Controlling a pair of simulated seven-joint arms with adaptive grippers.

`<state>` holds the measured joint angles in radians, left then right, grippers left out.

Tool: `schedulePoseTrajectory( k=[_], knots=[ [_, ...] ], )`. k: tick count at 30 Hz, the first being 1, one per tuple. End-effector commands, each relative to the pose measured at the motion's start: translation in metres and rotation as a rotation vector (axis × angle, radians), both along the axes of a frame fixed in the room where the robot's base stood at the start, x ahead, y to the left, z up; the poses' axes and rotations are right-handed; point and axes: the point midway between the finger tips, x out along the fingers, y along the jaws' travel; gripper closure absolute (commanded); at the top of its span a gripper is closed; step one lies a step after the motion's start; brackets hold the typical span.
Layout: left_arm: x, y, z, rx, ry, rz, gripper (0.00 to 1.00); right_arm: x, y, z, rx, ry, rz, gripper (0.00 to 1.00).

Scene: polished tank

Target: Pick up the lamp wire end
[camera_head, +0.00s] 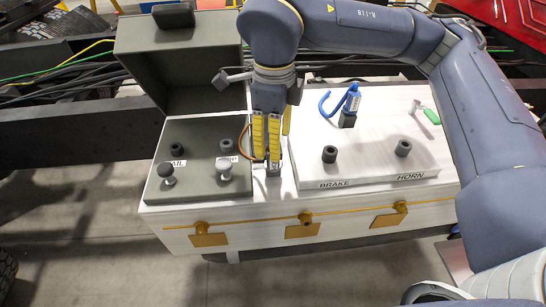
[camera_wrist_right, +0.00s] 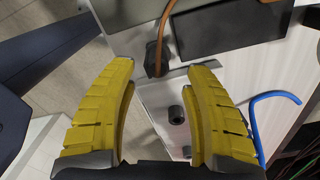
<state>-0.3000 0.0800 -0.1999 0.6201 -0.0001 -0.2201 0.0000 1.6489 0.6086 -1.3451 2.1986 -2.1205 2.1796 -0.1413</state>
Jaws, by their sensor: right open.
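My right gripper (camera_head: 266,154) points down over the gap between the dark grey panel (camera_head: 195,188) and the white panel (camera_head: 365,172). In the wrist view its yellow fingers (camera_wrist_right: 163,68) are open and apart. An orange-brown wire (camera_wrist_right: 161,32) runs down from the top there to a dark end (camera_wrist_right: 155,66), which appears between the fingertips and is not gripped. In the head view this wire (camera_head: 241,140) curves just left of the fingers, which hide its end. My left gripper is not in view.
The white panel is marked BRAKE and HORN. An open grey lid (camera_head: 185,70) stands behind the left panel. A green-handled part (camera_head: 432,116) lies at right.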

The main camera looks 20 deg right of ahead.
Motion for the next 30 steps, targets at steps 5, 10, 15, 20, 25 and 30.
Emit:
schedulePoseTrajectory(
  k=[5,10,15,20,25,30],
  knots=[
    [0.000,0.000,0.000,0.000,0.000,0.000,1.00,0.000,0.000,-0.006,0.001,-0.001,0.000,0.49],
    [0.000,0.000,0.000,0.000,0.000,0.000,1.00,-0.002,0.001,-0.023,0.000,0.002,0.001,0.49],
    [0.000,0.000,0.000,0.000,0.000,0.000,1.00,-0.003,0.002,-0.042,0.000,0.002,-0.001,0.49],
    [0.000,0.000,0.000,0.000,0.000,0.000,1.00,-0.002,0.002,-0.053,0.001,0.001,-0.001,0.49],
    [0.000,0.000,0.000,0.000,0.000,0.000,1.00,-0.002,0.002,-0.055,0.001,-0.001,-0.001,0.49],
    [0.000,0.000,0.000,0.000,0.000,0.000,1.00,-0.002,0.002,-0.055,0.001,-0.001,-0.001,0.51]
  ],
)
